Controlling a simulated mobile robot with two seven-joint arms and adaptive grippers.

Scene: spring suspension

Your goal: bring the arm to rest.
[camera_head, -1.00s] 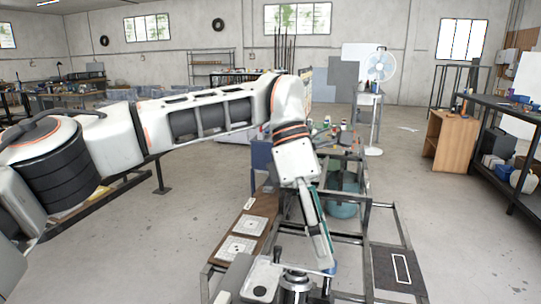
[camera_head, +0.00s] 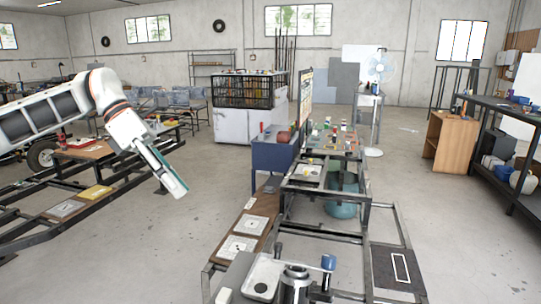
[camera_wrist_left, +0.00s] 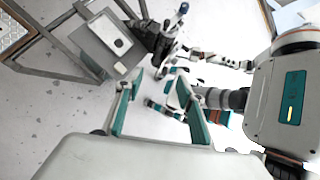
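My left arm (camera_head: 45,115) stretches in from the left in the head view. Its left gripper (camera_head: 180,190) hangs tilted down over the floor, to the left of the central metal frame and apart from it. In the left wrist view, the two teal-padded fingers of the left gripper (camera_wrist_left: 159,78) stand apart, with nothing held between them. My right gripper cannot be made out in either view. A metal cylindrical fixture (camera_head: 295,285) stands at the bottom of the head view, beside a blue-topped post (camera_head: 328,262) and a grey plate (camera_head: 262,288).
The metal frame (camera_head: 385,230) stands at centre right, with a wooden board (camera_head: 262,215) along its left side. A blue cabinet (camera_head: 272,155) stands behind. Another low frame (camera_head: 95,200) lies beneath my left arm. Open floor (camera_head: 150,265) separates the frames.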

